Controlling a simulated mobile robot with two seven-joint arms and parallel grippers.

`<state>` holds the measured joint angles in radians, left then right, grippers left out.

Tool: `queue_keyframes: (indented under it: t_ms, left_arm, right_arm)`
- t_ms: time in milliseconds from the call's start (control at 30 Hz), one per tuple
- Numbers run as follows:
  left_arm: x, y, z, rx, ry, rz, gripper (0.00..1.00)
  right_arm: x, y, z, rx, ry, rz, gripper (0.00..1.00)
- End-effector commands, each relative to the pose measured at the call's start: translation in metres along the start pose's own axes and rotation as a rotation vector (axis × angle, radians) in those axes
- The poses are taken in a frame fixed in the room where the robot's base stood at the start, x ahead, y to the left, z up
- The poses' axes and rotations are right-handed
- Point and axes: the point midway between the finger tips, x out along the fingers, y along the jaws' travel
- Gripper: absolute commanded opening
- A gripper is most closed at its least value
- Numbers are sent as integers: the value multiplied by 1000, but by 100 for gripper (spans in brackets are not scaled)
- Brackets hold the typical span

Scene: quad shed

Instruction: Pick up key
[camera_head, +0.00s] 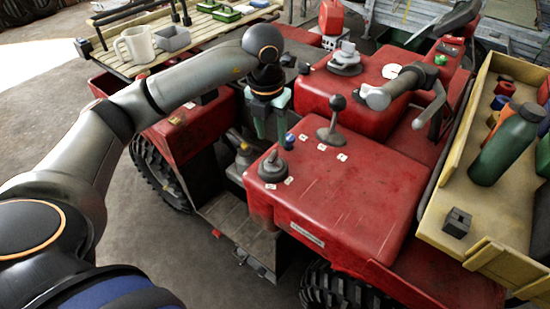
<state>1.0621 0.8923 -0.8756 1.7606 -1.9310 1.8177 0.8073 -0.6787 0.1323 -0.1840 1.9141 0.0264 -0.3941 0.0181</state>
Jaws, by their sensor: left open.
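My left gripper (272,138) points down with its fingers apart, over the front left part of the red quad (335,195). No key can be made out clearly. A small blue piece (290,141) shows just right of the fingers, at the edge of the red body; I cannot tell whether it is the key. The gripper appears empty, and its fingers hide part of what lies behind them. My right gripper is not in view.
A black-knobbed lever (332,122) and a grey knob (272,168) rise near the gripper. A yellow tray (436,205) holding a green bottle (507,146) stands right. A slatted rack (200,35) with a mug (136,45) is behind. Floor at left is clear.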

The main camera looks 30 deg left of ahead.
Motion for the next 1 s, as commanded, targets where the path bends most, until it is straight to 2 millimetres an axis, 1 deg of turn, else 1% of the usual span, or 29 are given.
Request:
queue_keyframes:
  t_ms: [33, 100, 367, 600, 733, 933, 967, 1000]
  left_arm:
    - [10, 0, -1, 0, 4, 1, 50]
    - [20, 0, -1, 0, 3, 0, 50]
    - [41, 0, 0, 1, 2, -2, 50]
    - [76, 2, 2, 2, 2, -3, 50]
    - [84, 2, 2, 2, 0, -3, 50]
    - [84, 2, 2, 2, -1, -3, 50]
    - [84, 2, 2, 2, -1, -3, 48]
    - [84, 2, 2, 2, -1, -3, 44]
  right_arm:
    - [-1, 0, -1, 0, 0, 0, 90]
    - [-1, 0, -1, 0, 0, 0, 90]
    - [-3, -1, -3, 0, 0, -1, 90]
    - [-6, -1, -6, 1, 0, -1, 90]
    - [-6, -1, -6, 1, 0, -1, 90]
    - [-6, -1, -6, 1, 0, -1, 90]
    - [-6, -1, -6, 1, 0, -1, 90]
    - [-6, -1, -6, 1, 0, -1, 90]
